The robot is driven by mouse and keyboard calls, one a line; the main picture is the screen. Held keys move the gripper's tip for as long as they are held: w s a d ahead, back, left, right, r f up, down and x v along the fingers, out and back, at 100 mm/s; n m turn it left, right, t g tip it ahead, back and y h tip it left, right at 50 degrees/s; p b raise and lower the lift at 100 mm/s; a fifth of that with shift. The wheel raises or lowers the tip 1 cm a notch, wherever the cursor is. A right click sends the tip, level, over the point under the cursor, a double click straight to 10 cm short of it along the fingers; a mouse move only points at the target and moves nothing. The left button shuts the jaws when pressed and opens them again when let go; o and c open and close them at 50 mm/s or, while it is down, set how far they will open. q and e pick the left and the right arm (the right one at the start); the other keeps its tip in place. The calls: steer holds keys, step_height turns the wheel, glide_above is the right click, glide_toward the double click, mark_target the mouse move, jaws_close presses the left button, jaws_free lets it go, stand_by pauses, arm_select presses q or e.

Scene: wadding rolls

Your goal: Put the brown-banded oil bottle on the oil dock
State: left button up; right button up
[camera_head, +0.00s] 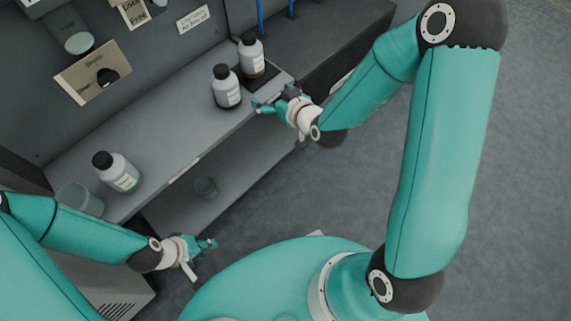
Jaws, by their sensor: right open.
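A white bottle with a black cap (252,57) stands upright at the far right end of the grey shelf, and a brownish band seems to show near its base. It stands on or against a dark square pad (266,79), which may be the oil dock. A second black-capped white bottle (227,90) stands just left of the pad, with a dark band low down. My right gripper (262,106) is open and empty, close to the right of this second bottle at the shelf's front edge. My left gripper (207,246) is low, in front of the shelf, away from the bottles; its jaws are unclear.
A green-banded white bottle (119,172) and a clear glass jar (80,199) stand at the shelf's left end. A tan card holder (93,73) is on the back panel. The middle of the shelf (165,128) is clear.

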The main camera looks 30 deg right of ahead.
steer(key=s+a+f+m+g, duration=0.1)
steer(key=s+a+f+g, duration=0.1)
steer(key=s+f+g, duration=0.2)
steer(key=s+a+f+m+g+y, duration=0.1)
steer(key=s+f+g, duration=0.3)
steer(key=s+f, duration=0.6)
steer(key=s+a+f+m+g, duration=0.1)
steer(key=s+a+f+g, duration=0.2)
steer(key=s+f, duration=0.4)
steer(key=shift+s+a+g+y, duration=0.4)
steer(key=shift+s+a, duration=0.1)
steer(key=shift+s, duration=0.4)
